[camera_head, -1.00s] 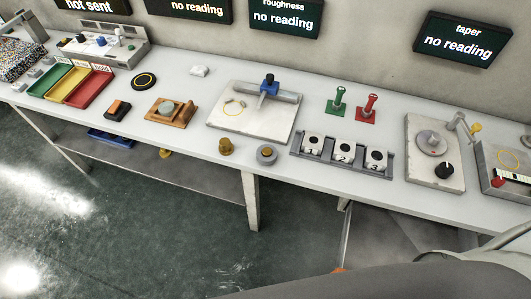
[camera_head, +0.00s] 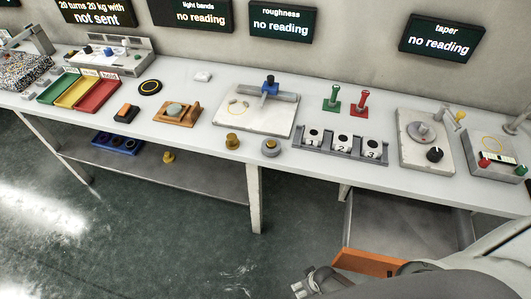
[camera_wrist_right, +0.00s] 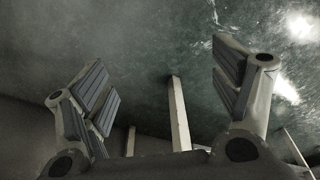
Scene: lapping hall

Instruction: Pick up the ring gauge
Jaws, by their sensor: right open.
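A small thick grey ring (camera_head: 270,147), which looks like the ring gauge, lies near the front edge of the long white bench (camera_head: 205,137). A brass-coloured knobbed piece (camera_head: 232,141) stands just left of it. My right gripper (camera_head: 306,284) is low at the bottom of the head view, in front of the bench and below its top, well apart from the ring. In the right wrist view its two fingers (camera_wrist_right: 168,92) are spread wide with nothing between them, only floor and bench legs. My left gripper is not in view.
A grey rack with numbered white blocks (camera_head: 341,155) is right of the ring. A pale plate with a blue-topped fixture (camera_head: 253,117) lies behind it. An orange panel (camera_head: 368,263) is near my right arm. A bench leg (camera_head: 254,198) stands below the ring.

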